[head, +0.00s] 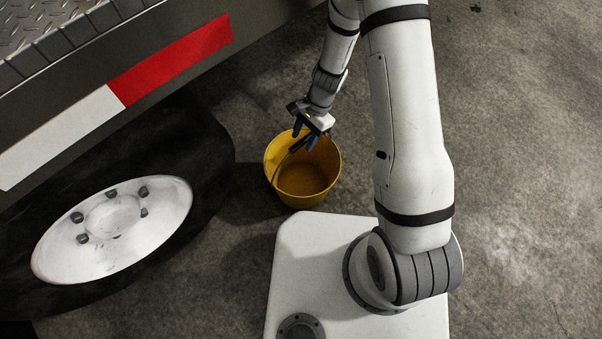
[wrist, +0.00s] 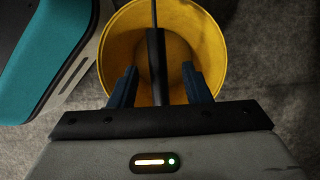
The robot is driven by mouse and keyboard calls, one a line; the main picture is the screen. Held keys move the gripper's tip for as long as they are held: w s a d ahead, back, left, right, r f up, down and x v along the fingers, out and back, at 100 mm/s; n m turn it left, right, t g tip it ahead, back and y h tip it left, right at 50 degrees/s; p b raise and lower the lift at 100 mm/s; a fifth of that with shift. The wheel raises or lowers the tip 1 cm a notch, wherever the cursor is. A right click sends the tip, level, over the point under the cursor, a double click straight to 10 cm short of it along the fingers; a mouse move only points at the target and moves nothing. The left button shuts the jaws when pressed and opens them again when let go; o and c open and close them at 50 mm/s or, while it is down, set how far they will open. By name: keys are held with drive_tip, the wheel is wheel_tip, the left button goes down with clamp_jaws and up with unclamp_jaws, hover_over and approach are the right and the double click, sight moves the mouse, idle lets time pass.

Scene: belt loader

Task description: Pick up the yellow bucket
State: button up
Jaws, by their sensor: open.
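The yellow bucket (head: 303,180) stands upright on the concrete floor, beside the vehicle's wheel and just beyond my white base. It looks empty, and its dark handle (head: 289,161) crosses over the opening. My gripper (head: 306,143) is above the far part of the bucket's rim. In the wrist view the bucket (wrist: 212,45) fills the upper middle. There the dark handle grip (wrist: 156,65) runs between the two blue fingers of my gripper (wrist: 158,85), with a gap on each side. The fingers are open, and nothing is held.
A vehicle with a red and white stripe (head: 170,62) and a black tyre with a white hub (head: 112,230) stands close on the left. A teal and grey object (wrist: 40,55) shows at the wrist view's upper left. The floor (head: 530,150) to the right is clear.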

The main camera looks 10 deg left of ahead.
drive_tip(key=b+x, duration=0.2)
drive_tip(key=x, duration=0.2)
drive_tip(key=shift+f, duration=0.1)
drive_tip(key=shift+d, duration=0.1)
clamp_jaws()
idle(0.5)
